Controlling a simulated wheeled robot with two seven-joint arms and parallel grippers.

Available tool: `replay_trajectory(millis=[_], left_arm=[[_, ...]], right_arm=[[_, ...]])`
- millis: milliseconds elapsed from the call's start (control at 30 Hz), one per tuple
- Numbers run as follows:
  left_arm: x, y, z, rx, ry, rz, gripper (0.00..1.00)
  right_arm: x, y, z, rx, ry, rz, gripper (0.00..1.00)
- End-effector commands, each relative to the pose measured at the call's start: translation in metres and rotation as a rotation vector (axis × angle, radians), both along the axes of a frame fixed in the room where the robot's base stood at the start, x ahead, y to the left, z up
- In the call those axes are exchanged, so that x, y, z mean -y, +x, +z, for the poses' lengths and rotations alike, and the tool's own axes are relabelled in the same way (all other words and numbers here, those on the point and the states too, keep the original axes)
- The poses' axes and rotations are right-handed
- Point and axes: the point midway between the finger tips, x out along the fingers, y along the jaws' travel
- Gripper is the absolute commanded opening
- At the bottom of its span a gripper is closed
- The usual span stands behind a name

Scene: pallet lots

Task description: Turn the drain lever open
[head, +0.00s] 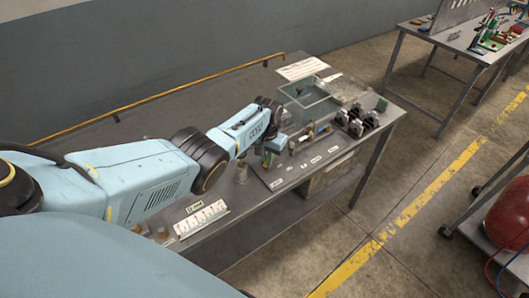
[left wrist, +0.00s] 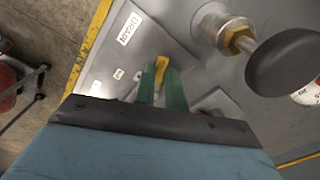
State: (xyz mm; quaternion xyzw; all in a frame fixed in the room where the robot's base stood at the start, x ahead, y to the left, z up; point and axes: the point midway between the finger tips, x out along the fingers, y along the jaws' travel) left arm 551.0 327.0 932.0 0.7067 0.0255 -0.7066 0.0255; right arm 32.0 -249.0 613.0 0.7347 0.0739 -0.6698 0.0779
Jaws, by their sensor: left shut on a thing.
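My left gripper (head: 267,160) reaches over the metal bench and points down at a grey plate in the head view. In the left wrist view its two green fingers (left wrist: 162,88) are closed on a small yellow lever (left wrist: 161,64), which stands between the fingertips. A white label (left wrist: 130,28) reading DRAIN lies on the plate near it. In the head view the lever is hidden or too small to make out. The lever's base is partly covered by the fingers, so its exact angle is hard to tell. My right gripper is not in view.
A dark round knob on a metal shaft (left wrist: 283,62) stands close right of the fingers in the left wrist view. On the bench are a clear tank (head: 308,100), dark valve parts (head: 357,121) and a white labelled card (head: 201,218).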

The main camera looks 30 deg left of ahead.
Motion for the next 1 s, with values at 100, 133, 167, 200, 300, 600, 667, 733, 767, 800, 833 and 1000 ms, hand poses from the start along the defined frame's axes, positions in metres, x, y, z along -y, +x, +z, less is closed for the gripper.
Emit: replay_trajectory(millis=[100,133,167,200,300,600,667,733,767,800,833,1000], left_arm=[[0.005,0.0,0.001,-0.002,-0.002,0.11,0.0],[0.006,0.0,0.001,-0.002,-0.002,0.138,0.0],[0.007,0.001,0.001,-0.003,-0.001,0.166,0.0],[0.009,0.001,0.0,-0.003,-0.002,0.205,0.0],[0.012,0.002,0.0,-0.002,-0.001,0.299,0.0],[0.022,0.008,-0.001,-0.001,-0.001,0.584,0.0],[0.023,0.009,-0.001,-0.001,-0.002,0.641,0.0],[0.025,0.011,-0.001,-0.001,-0.001,0.705,0.0],[0.026,0.012,-0.002,-0.001,-0.001,0.732,0.0],[0.027,0.013,-0.002,-0.001,-0.002,0.767,0.0],[0.028,0.014,-0.002,-0.001,-0.002,0.793,0.0],[0.03,0.017,-0.002,-0.001,-0.001,0.923,0.0]], right_arm=[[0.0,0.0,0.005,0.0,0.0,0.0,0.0],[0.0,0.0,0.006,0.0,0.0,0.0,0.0],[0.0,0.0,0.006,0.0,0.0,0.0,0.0],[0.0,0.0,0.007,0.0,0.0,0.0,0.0],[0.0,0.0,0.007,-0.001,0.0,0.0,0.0],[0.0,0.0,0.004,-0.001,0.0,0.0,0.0],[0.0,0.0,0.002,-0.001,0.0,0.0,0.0],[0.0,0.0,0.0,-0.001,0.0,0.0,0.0],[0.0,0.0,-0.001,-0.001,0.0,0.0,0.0],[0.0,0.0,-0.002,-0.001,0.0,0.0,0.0],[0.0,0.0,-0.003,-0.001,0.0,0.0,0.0],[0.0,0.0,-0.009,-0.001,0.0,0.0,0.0]])
